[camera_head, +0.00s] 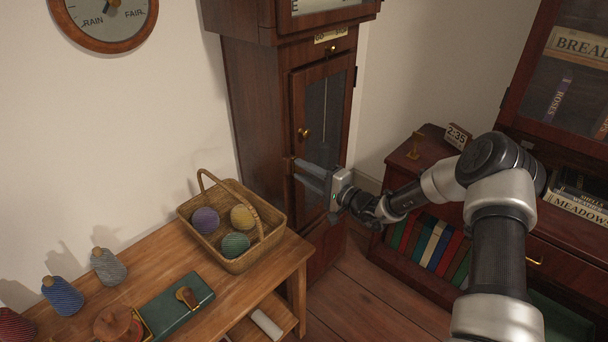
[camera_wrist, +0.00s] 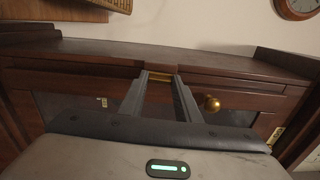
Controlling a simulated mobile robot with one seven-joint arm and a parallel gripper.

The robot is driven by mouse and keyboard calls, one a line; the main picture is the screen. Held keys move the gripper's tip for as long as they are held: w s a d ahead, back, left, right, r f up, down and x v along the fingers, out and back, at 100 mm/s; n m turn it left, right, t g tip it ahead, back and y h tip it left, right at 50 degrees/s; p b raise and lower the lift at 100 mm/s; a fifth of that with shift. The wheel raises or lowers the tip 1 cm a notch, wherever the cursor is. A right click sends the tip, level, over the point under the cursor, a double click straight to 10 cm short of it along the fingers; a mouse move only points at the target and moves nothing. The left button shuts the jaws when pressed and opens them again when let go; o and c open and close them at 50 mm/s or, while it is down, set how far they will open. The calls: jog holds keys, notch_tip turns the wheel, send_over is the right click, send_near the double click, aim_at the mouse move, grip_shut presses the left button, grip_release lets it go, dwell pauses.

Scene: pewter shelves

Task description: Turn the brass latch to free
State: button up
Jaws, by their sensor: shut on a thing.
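The tall dark wooden clock case (camera_head: 265,110) has a narrow glazed door (camera_head: 323,105) with a round brass knob (camera_head: 304,133). My gripper (camera_head: 294,170) reaches in from the right, below that knob, at the door's left edge. In the wrist view, my gripper (camera_wrist: 161,76) has its two fingers on either side of a small brass piece, which looks like the brass latch (camera_wrist: 161,76). The fingers are shut on it. The knob (camera_wrist: 212,103) shows right of the fingers. The latch is mostly hidden in the head view, so its angle is unclear.
A wooden table (camera_head: 155,258) at the left bears a wicker basket (camera_head: 262,250) of yarn balls, a green box (camera_head: 178,305) and spools. A low bookcase (camera_head: 402,160) stands right of the clock, behind my arm. Floor (camera_head: 350,290) shows between them.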

jog(key=shift+n, duration=0.3)
dwell(0.4)
jog(key=o, duration=1)
jog(key=shift+o, duration=0.2)
jog(key=p+v, duration=0.2)
jog(key=v, duration=1.5)
jog(key=shift+s+d, duration=0.2)
